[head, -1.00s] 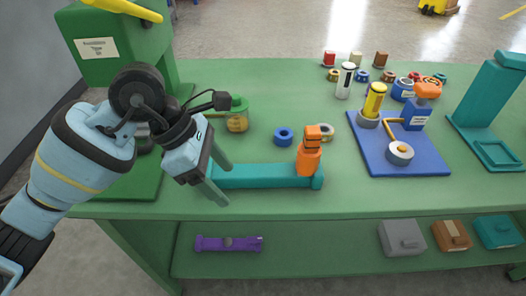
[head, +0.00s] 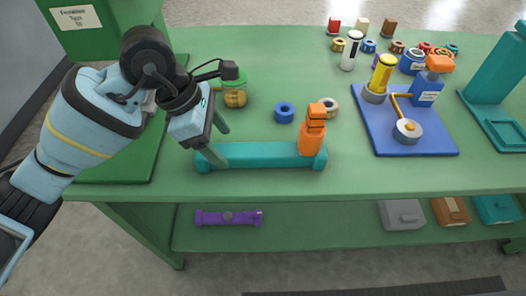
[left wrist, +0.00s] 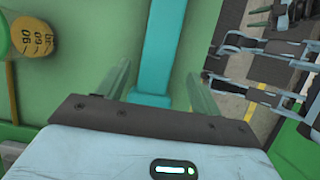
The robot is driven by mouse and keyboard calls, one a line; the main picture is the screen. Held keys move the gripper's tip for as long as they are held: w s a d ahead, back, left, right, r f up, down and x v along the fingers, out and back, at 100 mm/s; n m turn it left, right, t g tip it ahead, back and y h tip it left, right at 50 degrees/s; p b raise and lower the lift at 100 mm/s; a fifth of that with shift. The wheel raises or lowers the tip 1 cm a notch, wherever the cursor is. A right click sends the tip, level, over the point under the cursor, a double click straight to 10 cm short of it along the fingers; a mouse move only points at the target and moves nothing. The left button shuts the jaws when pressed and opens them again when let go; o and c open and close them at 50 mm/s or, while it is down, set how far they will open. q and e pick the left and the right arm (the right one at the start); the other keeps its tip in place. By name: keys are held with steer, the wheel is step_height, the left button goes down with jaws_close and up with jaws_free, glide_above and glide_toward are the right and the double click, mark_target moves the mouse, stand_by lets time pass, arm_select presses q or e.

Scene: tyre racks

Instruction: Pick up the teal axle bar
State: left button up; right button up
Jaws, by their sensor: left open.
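The teal axle bar (head: 255,156) lies flat on the green bench near its front edge, with a raised block at each end. An orange figure-like object (head: 313,133) stands at its right end and covers part of it. My left gripper (head: 216,139) is open at the bar's left end, fingers pointing down to the right. In the left wrist view, the bar (left wrist: 170,50) runs up between the two open fingers (left wrist: 159,85), its near end partly hidden by the gripper body. Whether a finger touches it is unclear. My right gripper does not show in the head view.
A blue ring (head: 284,112), a cream ring (head: 330,107) and a yellow jar with green lid (head: 235,95) sit behind the bar. A blue board (head: 440,143) with parts is at right. A purple bar (head: 228,218) lies on the lower shelf. The front bench strip is clear.

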mark_target(229, 150)
arm_select(q)
steer(key=x, duration=0.3)
steer(key=shift+w+f, duration=0.2)
steer(key=shift+f, duration=0.15)
steer(key=shift+d+f, duration=0.2)
steer(key=shift+f, duration=0.1)
steer(key=shift+c, duration=1)
steer(key=c, duration=1.1)
steer(key=shift+o, duration=0.2)
steer(key=shift+r, duration=0.15)
